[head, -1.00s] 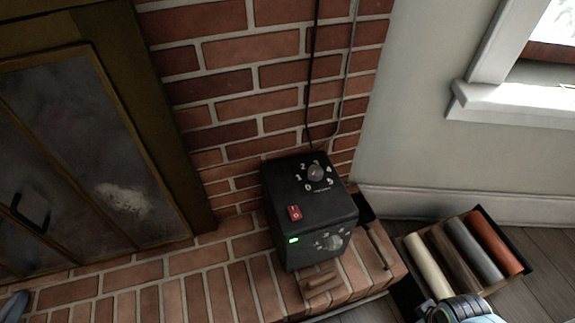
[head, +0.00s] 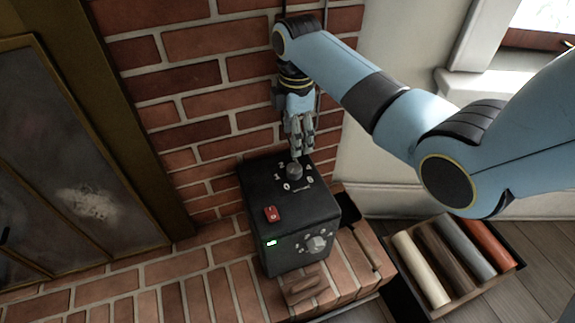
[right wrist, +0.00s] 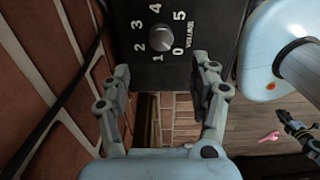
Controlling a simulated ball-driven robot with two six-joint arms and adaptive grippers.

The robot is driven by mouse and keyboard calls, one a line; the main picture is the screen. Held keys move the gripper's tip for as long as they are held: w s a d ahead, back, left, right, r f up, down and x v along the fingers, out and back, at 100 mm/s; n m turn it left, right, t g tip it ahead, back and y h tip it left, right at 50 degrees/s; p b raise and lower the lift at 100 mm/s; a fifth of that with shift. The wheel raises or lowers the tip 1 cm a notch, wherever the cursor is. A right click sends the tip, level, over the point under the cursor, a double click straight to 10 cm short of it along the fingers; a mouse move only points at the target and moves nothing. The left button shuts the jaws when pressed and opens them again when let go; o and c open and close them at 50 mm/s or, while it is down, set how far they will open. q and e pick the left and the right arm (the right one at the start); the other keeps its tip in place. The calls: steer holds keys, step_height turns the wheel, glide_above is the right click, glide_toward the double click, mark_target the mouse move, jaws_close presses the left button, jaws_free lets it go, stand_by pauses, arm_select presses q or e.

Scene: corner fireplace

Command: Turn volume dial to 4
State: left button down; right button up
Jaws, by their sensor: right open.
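The volume dial (head: 294,171) is a small grey knob on the top face of a black box (head: 262,187). White numbers 0 to 5 ring it, clearest in the right wrist view, where the dial (right wrist: 161,45) shows above "0" and "1"; I cannot tell which number it points to. My right gripper (head: 299,150) hangs over the box, fingers down, just above and behind the dial. In the right wrist view the gripper (right wrist: 161,70) is open and empty, its fingers spread wider than the dial.
The box's top has a red switch (head: 271,213). Its front has a second dial (head: 317,243) and a green light (head: 271,242). A brick wall (head: 190,90) with hanging cables stands behind. A tray of coloured rolls (head: 515,262) lies on the right.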

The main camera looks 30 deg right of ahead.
mark_target(294, 168)
step_height(294, 168, down, 4)
steer(key=shift+s+r+b, duration=0.1)
steer(key=shift+b, duration=0.6)
step_height(294, 168, down, 6)
steer(key=shift+r+b, duration=0.15)
steer(key=shift+b, duration=1.05)
steer(key=shift+f, duration=0.25)
arm_select(q)
steer(key=f, duration=0.1)
steer(key=w+a+f, duration=0.1)
steer(key=f, duration=0.1)
steer(key=shift+w+a+f, duration=0.1)
steer(key=shift+w+a, duration=0.15)
steer(key=shift+a, duration=0.05)
steer(key=shift+s, duration=0.2)
